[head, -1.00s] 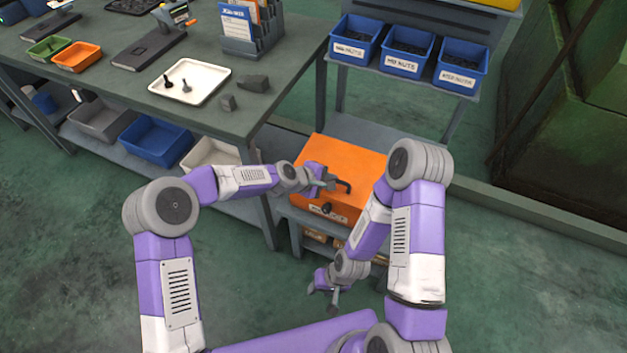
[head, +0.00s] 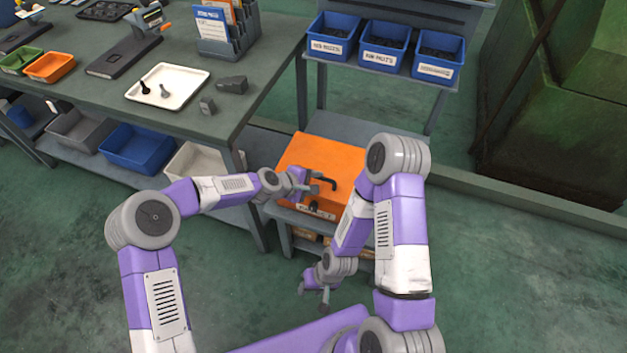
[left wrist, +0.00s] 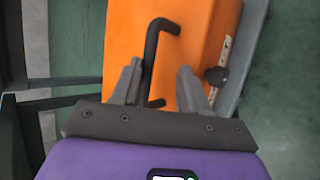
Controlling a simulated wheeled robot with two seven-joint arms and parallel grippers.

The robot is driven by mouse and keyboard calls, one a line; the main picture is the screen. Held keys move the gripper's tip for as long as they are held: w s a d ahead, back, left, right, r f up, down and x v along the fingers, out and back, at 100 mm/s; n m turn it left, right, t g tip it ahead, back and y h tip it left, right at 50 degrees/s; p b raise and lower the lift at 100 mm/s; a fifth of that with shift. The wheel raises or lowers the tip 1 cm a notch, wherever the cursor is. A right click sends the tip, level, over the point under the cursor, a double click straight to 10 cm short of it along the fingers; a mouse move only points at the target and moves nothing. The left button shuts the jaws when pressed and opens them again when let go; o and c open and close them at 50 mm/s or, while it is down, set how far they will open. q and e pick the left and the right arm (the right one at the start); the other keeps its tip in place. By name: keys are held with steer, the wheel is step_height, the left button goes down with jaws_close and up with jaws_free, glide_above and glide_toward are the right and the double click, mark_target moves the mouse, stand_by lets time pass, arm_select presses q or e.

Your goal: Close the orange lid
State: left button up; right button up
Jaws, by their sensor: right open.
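The orange lid (head: 310,155) tops a box on a low grey stand; it looks down flat, but I cannot tell whether it is fully shut. A black bar handle (left wrist: 152,50) is on its top and also shows in the head view (head: 327,183). A black knob (left wrist: 216,76) and label are on the front. My left gripper (head: 314,183) is beside the handle; in the left wrist view (left wrist: 160,82) its fingers are apart, with the handle between them, close to the left finger. My right gripper (head: 314,293) is open and empty, low in front of the stand.
A grey workbench (head: 120,85) with a white tray (head: 167,87) stands at left. Blue bins (head: 383,47) sit on a rack behind the box. A green machine (head: 570,110) is at right. The floor at right is clear.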

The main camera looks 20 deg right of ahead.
arm_select(q)
steer(key=p+v, duration=0.2)
steer(key=v, duration=0.5)
steer(key=shift+a, duration=0.25)
steer(key=shift+s+r, duration=0.1)
steer(key=shift+s, duration=0.05)
